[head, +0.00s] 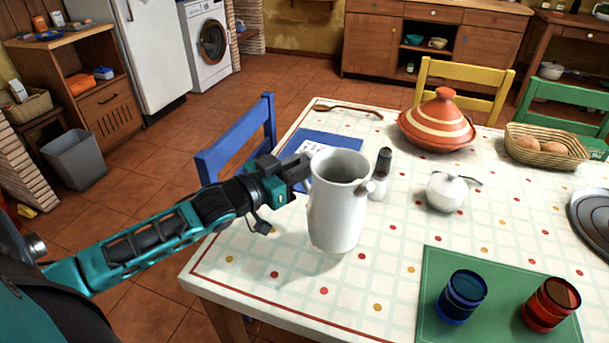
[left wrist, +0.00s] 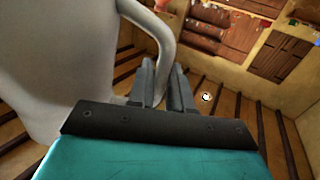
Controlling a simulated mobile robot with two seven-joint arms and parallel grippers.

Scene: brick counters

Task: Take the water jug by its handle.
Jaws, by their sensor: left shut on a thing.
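The pale grey water jug (head: 337,205) is upright at the near left of the table. Its spout side points right and its handle side is toward my left arm. My left gripper (head: 303,170) reaches in from the left, against the jug's handle side. In the left wrist view the jug body (left wrist: 60,65) fills the left, and the curved handle (left wrist: 165,42) runs down to the fingers of my left gripper (left wrist: 165,78), which are shut on its lower part. Whether the jug's base touches the table cannot be told. My right gripper is not in view.
The table (head: 250,265) has a checked cloth. A dark-topped shaker (head: 381,178), a white sugar pot (head: 446,191) and an orange tagine (head: 437,122) stand right of the jug. Blue (head: 462,296) and red (head: 551,303) cups stand on a green mat. A blue chair (head: 240,140) is behind my left arm.

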